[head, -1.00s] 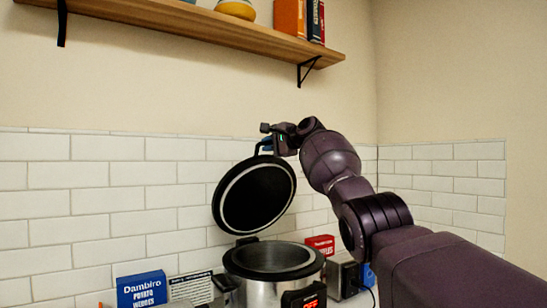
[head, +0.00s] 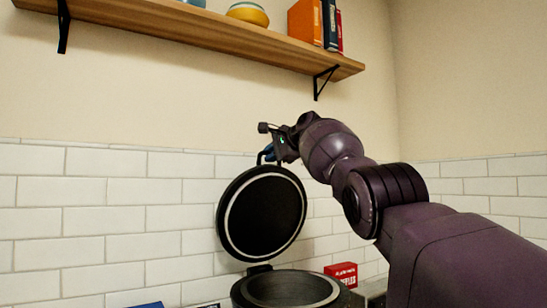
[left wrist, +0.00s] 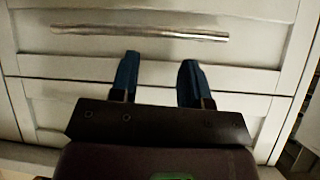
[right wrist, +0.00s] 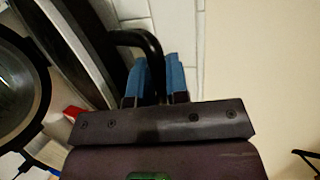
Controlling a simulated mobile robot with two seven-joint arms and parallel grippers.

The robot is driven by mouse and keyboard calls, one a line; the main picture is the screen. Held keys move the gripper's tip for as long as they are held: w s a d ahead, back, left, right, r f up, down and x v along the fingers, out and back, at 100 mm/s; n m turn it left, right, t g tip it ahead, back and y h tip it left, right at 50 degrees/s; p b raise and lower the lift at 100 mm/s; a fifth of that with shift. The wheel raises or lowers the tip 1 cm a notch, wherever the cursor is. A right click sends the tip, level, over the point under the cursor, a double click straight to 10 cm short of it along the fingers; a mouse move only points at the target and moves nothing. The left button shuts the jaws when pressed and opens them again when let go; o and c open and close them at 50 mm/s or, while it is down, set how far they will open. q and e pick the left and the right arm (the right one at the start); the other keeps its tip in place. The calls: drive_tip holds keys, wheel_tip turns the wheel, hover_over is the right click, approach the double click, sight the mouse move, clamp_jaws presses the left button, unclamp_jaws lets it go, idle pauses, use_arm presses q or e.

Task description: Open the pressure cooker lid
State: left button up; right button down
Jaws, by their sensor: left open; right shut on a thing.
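The pressure cooker lid (head: 262,214) stands raised, nearly upright, above the back of the pot in the head view, with its dark underside facing me. The pot (head: 285,290) shows its open rim at the bottom edge; its lower body is cut off. My right gripper (head: 268,153) is at the top of the lid, shut on its black handle. In the right wrist view the blue fingers (right wrist: 158,75) close around the handle (right wrist: 140,42), and the open pot (right wrist: 18,95) lies at the left. My left gripper (left wrist: 158,72) is open and empty in front of a drawer.
A wooden shelf (head: 200,32) with books and bowls runs above. A white tiled wall (head: 110,220) stands behind the lid. A red box (head: 342,272) is right of the pot. White drawers with a metal handle (left wrist: 140,32) face my left gripper.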

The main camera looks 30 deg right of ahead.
drive_tip(key=shift+w+f, duration=0.15)
idle(0.3)
drive_tip(key=c, duration=1.1)
unclamp_jaws()
